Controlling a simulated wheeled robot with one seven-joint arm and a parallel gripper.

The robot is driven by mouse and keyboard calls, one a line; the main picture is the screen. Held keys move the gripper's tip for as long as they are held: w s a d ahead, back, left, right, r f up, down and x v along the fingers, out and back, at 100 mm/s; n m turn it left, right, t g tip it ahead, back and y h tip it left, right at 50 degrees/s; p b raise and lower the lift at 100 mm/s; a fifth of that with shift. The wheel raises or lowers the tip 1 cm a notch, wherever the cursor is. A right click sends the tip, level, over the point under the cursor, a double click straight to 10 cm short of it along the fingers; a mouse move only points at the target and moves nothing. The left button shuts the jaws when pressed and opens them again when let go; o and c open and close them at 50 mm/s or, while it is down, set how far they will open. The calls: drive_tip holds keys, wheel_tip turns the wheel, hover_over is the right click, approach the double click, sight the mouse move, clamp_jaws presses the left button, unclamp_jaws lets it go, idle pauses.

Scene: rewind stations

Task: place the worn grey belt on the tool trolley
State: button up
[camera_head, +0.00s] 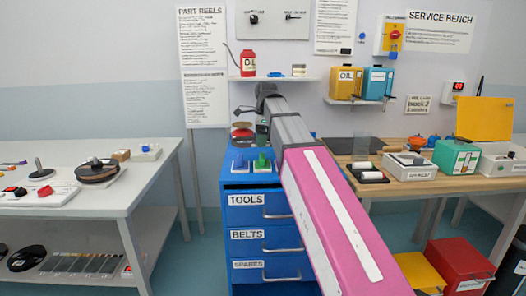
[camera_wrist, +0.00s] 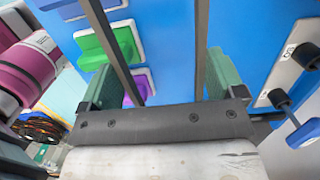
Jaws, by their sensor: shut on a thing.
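The tool trolley is a blue cabinet (camera_head: 238,188) with drawers labelled TOOLS, BELTS and SPARES, in the middle of the head view. My gripper (camera_head: 262,132) is above the back part of its top, partly hidden behind my arm. In the wrist view my gripper (camera_wrist: 162,82) has its two green-grey fingers apart, shut on the worn grey belt (camera_wrist: 202,40). The belt shows as two dark strands running up the picture between the fingers. Blue trolley top shows behind them. I cannot tell whether the belt touches it. In the head view I cannot make out the belt.
A green block (camera_head: 262,163) and a blue block (camera_head: 238,164) stand on the trolley top's front part. A shelf with a red oil can (camera_head: 248,63) is above. A white bench (camera_head: 95,200) stands left; a wooden service bench (camera_head: 420,178) with boxes stands right.

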drive_tip(key=w+f, duration=0.1)
drive_tip(key=w, duration=0.2)
drive_tip(key=w+f, duration=0.1)
drive_tip(key=shift+w+d+f, duration=0.2)
drive_tip(key=shift+f, duration=2.2)
drive_tip(key=o, duration=0.7)
drive_tip(key=shift+f, duration=0.1)
drive_tip(key=r, duration=0.4)
drive_tip(key=d+r, duration=0.1)
drive_tip(key=r, duration=0.7)
drive_tip(key=shift+d+r, duration=0.15)
drive_tip(key=shift+d, duration=0.1)
